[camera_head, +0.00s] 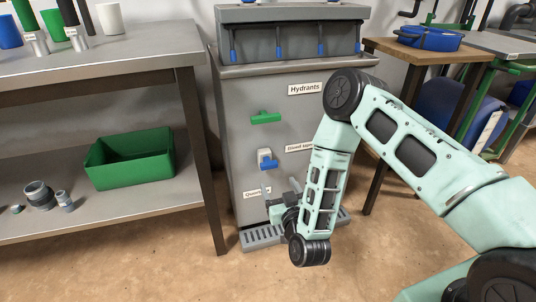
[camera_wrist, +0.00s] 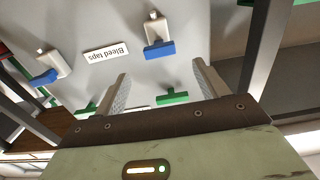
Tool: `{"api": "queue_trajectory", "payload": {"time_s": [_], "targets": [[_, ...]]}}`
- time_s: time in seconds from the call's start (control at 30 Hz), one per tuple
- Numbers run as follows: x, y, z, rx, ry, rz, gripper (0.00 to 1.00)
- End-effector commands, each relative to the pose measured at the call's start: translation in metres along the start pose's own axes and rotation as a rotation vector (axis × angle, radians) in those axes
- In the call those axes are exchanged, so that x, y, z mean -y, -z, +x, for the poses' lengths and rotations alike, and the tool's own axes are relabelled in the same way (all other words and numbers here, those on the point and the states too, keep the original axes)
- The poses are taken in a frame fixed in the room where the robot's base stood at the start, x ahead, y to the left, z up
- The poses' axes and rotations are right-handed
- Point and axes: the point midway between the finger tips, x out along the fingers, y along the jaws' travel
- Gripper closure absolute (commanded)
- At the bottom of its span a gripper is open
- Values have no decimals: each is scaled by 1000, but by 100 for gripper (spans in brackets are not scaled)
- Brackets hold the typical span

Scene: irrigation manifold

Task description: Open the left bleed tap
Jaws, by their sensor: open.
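The left bleed tap (camera_head: 267,158) has a white body and a blue handle. It is on the grey cabinet front, left of the "Bleed taps" label. The wrist view is upside down, so this tap (camera_wrist: 158,40) shows right of the label there, its blue handle lying across the body. The other bleed tap (camera_wrist: 48,67) shows at the left of the wrist view; my arm hides it in the head view. My gripper (camera_head: 281,190) is in front of the cabinet, below the left tap. Its two fingers (camera_wrist: 163,77) are apart and empty, and I see no contact with the tap.
A green hydrant handle (camera_head: 266,117) sits above the left tap. A workbench (camera_head: 120,50) with a green bin (camera_head: 130,158) stands left, a wooden table (camera_head: 430,50) right. A floor grate (camera_head: 262,237) lies below.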

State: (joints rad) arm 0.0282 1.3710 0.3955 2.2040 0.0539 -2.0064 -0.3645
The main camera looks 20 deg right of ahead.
Motion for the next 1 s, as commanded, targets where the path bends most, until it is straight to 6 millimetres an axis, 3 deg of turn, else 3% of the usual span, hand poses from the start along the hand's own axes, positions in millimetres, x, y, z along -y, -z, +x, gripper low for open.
{"api": "queue_trajectory", "payload": {"time_s": [0.07,0.3,0.53,0.73,1.0], "targets": [[-2,6,5,-3,-6,1,27],[-2,-2,58,-8,-5,0,27],[-2,-3,97,-4,-4,0,27],[-1,-1,114,-3,-2,0,27],[-1,0,116,-1,-2,-1,27]]}}
